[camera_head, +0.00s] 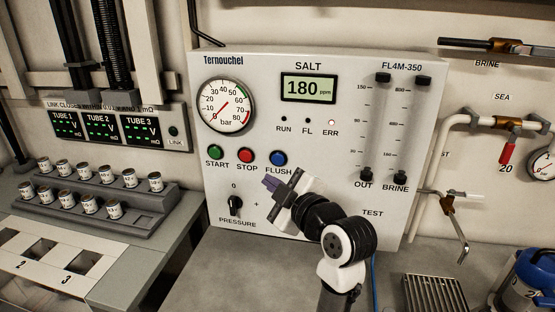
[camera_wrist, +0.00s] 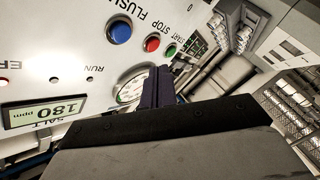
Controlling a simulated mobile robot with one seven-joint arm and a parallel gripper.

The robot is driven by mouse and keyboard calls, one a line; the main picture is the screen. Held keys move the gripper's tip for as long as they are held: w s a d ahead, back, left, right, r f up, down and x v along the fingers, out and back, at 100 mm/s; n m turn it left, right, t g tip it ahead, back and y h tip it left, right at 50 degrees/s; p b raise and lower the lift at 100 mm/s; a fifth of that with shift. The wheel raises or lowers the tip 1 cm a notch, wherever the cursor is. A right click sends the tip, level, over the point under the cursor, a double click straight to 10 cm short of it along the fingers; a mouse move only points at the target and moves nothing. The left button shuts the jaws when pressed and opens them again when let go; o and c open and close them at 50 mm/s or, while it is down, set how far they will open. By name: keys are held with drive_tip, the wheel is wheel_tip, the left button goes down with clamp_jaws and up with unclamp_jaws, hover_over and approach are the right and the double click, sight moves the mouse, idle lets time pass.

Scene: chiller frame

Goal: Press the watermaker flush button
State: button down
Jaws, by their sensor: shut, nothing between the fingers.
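The watermaker panel (camera_head: 330,130) is a white upright box with a gauge, a display reading 180 ppm and several labels. The blue FLUSH button (camera_head: 278,158) is at the right end of a row with the red STOP button (camera_head: 246,156) and the green START button (camera_head: 216,152). My gripper (camera_head: 270,183) is shut and empty, just below and slightly left of the blue button in the head view, apart from it in the picture. In the wrist view the blue button (camera_wrist: 119,33) is unobstructed, to the upper left of my shut fingers (camera_wrist: 158,86). The exact gap to the panel cannot be told.
The pressure knob (camera_head: 235,205) is on the panel left of my gripper. Two flow tubes (camera_head: 374,125) stand at the panel's right. A rack of small cans (camera_head: 95,200) is at the left. Pipes with a red-handled valve (camera_head: 507,150) are at the right.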

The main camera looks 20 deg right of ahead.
sight(272, 160)
drive_tip(key=shift+w+d, duration=0.55)
drive_tip(key=shift+w, duration=0.25)
drive_tip(key=shift+w+d, duration=0.5)
drive_tip(key=shift+w, duration=0.35)
drive_tip(key=shift+w+d, duration=0.55)
drive_tip(key=shift+w, duration=0.25)
drive_tip(key=shift+w, duration=0.1)
drive_tip(key=shift+w+d+b, duration=0.25)
drive_tip(key=shift+b, duration=0.05)
drive_tip(key=shift+w+d, duration=0.25)
drive_tip(key=shift+w, duration=0.1)
idle(1.0)
drive_tip(key=shift+s, duration=0.1)
drive_tip(key=shift+s+a+b, duration=0.35)
drive_tip(key=shift+s+a, duration=0.15)
drive_tip(key=shift+s, duration=0.15)
drive_tip(key=shift+s+a+b, duration=0.2)
drive_tip(key=shift+s+a, duration=0.5)
drive_tip(key=shift+s, duration=0.35)
drive_tip(key=shift+s+a+b, duration=0.2)
drive_tip(key=shift+s+a, duration=0.5)
drive_tip(key=shift+s, duration=0.3)
